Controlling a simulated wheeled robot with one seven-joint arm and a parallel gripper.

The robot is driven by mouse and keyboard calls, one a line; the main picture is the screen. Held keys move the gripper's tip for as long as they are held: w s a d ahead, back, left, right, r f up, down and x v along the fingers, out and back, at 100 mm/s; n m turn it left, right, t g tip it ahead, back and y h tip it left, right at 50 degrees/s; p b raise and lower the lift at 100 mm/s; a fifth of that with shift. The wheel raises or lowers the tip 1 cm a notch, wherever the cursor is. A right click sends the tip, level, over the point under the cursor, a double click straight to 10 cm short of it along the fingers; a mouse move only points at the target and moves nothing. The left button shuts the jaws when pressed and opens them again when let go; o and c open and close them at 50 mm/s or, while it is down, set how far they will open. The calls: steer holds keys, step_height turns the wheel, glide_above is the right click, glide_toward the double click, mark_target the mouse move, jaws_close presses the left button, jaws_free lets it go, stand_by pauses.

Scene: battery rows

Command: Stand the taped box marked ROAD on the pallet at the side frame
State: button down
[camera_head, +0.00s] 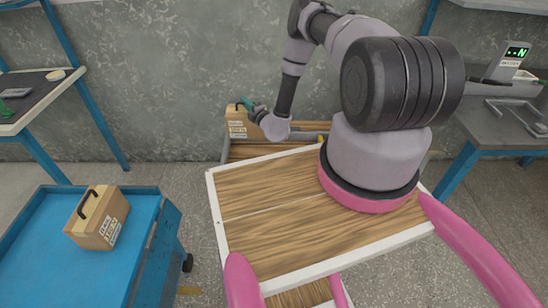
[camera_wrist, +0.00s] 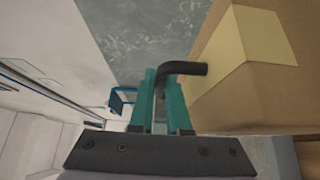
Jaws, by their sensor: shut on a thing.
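A tan cardboard box (camera_head: 238,124) with a pale printed label, too small to read, is at the back by the wall. My gripper (camera_head: 247,103) is at its top, with teal fingers. In the wrist view my gripper (camera_wrist: 170,98) is shut on the black handle (camera_wrist: 186,68) of the box, whose taped side (camera_wrist: 240,55) fills the right. A wooden slatted pallet (camera_head: 285,149) lies at the wall, partly hidden by my arm and body. The box is at the pallet's left end; whether it touches the boards I cannot tell.
A second box (camera_head: 98,222) with a black handle and labels stands on a blue cart (camera_head: 45,255) at lower left. A bench (camera_head: 35,95) is at far left. Another bench (camera_head: 490,130) at right carries a display unit (camera_head: 510,60). Floor shows between cart and pallet.

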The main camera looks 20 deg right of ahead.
mark_target(246, 127)
steer(key=shift+y, duration=0.3)
steer(key=f, duration=0.4)
steer(key=a+f, duration=0.1)
steer(key=f, duration=0.2)
steer(key=shift+f, duration=2.5)
steer(key=c, duration=0.9)
jaws_free()
steer(key=shift+s+f, duration=0.1)
